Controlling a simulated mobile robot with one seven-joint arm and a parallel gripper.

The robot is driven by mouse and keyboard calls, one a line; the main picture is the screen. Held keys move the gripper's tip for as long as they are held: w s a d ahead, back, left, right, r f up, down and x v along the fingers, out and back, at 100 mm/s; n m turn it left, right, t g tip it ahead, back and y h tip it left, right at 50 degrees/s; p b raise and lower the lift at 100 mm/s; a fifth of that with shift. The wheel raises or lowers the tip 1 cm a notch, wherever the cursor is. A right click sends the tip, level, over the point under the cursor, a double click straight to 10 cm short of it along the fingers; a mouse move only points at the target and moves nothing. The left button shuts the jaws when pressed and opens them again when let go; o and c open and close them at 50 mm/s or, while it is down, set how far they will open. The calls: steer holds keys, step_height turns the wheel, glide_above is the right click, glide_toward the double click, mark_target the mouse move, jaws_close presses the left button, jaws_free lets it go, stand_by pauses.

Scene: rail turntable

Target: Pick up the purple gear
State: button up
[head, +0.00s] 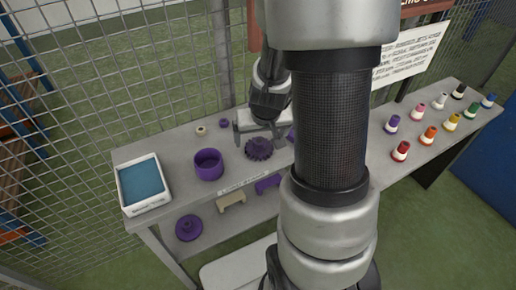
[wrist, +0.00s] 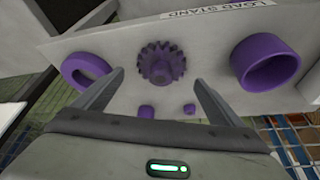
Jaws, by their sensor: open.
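The purple gear (head: 259,149) lies on the grey table in the head view, a toothed disc with a dark hub. In the wrist view the gear (wrist: 161,63) is near the upper middle, seen between the two fingers. My gripper (head: 262,134) is above and just behind the gear in the head view. In the wrist view my gripper (wrist: 158,80) is open, one finger to each side of the gear, with nothing held. I cannot tell the exact height of the fingertips above the gear.
A purple ring-like cup (head: 208,164) stands left of the gear. A second purple ring (wrist: 87,71) lies on its other side. A white tray with a blue inside (head: 126,168) is at the left end. Several coloured bottles (head: 429,135) stand right.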

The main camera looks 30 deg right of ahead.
mark_target(259, 140)
steer(key=b+x, duration=0.1)
steer(key=x, duration=0.2)
steer(key=shift+w+f, duration=0.1)
steer(key=shift+c, duration=0.5)
steer(key=c, duration=1.4)
steer(key=shift+c, duration=0.6)
